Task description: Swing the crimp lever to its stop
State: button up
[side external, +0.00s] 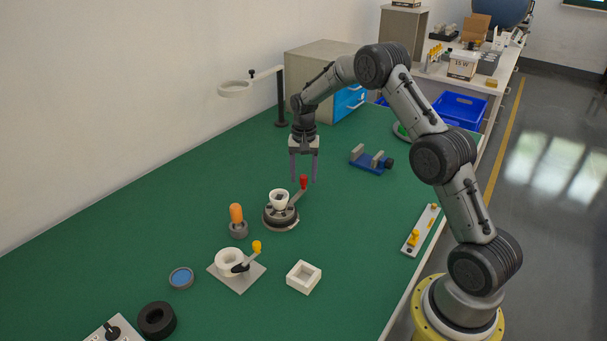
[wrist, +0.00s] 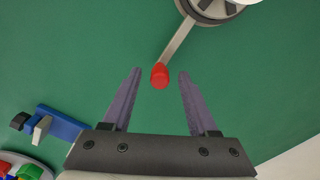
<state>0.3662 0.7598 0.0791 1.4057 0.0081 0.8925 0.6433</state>
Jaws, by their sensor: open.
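The crimp lever (side external: 297,195) is a grey arm with a red knob (side external: 303,181), reaching up and right from a round dark base (side external: 281,217) that carries a white cup (side external: 279,199). My gripper (side external: 304,180) points down over the knob end, open and empty. In the wrist view the red knob (wrist: 160,76) lies between and slightly beyond the two purple fingertips, with a gap to each. The lever arm (wrist: 178,40) runs from it up to the base (wrist: 208,10), which is partly cut off. I cannot tell the exact height between fingertips and knob.
A second fixture with a yellow-knobbed lever (side external: 257,247) and white ring stands nearer the camera. An orange-handled tool (side external: 237,218) stands left of the crimp base. A blue vise-like block (side external: 371,160) is to the right. A white square frame (side external: 303,277) lies in front. Green table around the knob is clear.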

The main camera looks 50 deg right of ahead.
jog(key=shift+c, duration=0.2)
grip_shut()
jog(key=shift+r, duration=0.1)
dwell(1.0)
